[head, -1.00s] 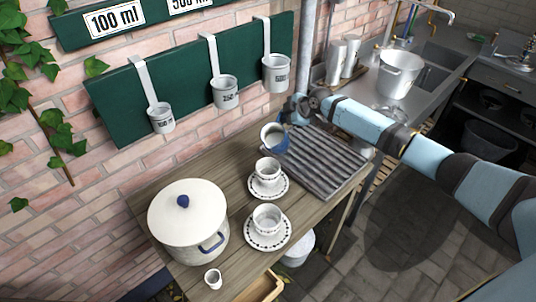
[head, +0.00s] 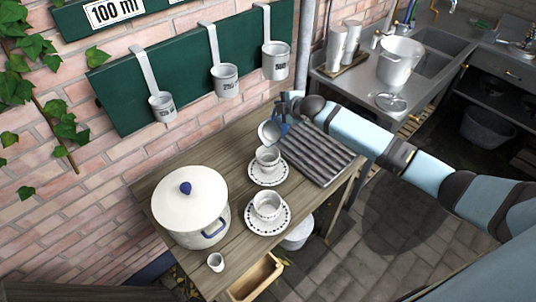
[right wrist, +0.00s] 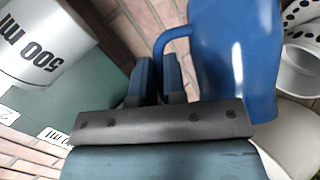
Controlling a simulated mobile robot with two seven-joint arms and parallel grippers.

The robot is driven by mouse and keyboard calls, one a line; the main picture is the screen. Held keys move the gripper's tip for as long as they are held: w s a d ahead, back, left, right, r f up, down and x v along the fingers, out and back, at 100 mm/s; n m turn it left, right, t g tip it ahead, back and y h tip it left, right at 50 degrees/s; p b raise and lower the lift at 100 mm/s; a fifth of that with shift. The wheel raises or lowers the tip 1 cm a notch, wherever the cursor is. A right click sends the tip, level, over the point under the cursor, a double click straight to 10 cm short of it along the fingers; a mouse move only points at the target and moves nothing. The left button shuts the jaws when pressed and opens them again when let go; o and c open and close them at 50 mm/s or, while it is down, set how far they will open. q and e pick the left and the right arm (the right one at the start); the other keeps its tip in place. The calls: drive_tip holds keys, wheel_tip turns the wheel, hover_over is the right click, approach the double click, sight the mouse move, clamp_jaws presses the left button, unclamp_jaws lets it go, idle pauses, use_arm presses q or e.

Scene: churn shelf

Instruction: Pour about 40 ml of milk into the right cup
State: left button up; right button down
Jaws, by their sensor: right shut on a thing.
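A blue-and-white jug (head: 268,133) is tilted above the far cup (head: 267,156), its mouth toward that cup. My right gripper (head: 290,110) is shut on the jug's handle. In the right wrist view, the jug's blue side (right wrist: 237,60) and looped handle show, with the gripper fingers (right wrist: 158,78) at the handle. The far cup stands upright on a patterned saucer (head: 268,180). A second cup (head: 267,204) stands on its own saucer (head: 267,227) nearer the front. Milk inside the jug or cups cannot be made out. My left gripper is out of view.
A lidded white pot (head: 187,215) and a small white cup (head: 216,262) stand at the left of the wooden table. A ribbed metal tray (head: 318,155) lies right of the cups. Labelled measures (head: 162,106) hang on the green board. An open drawer (head: 256,276) juts out in front.

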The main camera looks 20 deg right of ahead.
drive_tip(key=shift+s+a+r+b, duration=0.2)
drive_tip(key=shift+a+r+b, duration=0.1)
drive_tip(key=shift+b, duration=0.15)
drive_tip(key=shift+s+a+n+t+h+b, duration=0.4)
drive_tip(key=shift+t+b, duration=0.3)
drive_tip(key=shift+b, duration=0.95)
drive_tip(key=shift+w+d+r, duration=0.1)
drive_tip(key=shift+w+d, duration=0.35)
drive_tip(key=shift+w, duration=0.25)
drive_tip(key=shift+w+d, duration=0.1)
drive_tip(key=shift+w+d+b, duration=0.1)
drive_tip(key=shift+d+b, duration=0.05)
drive_tip(key=shift+b, duration=0.35)
drive_tip(key=shift+n+t, duration=0.3)
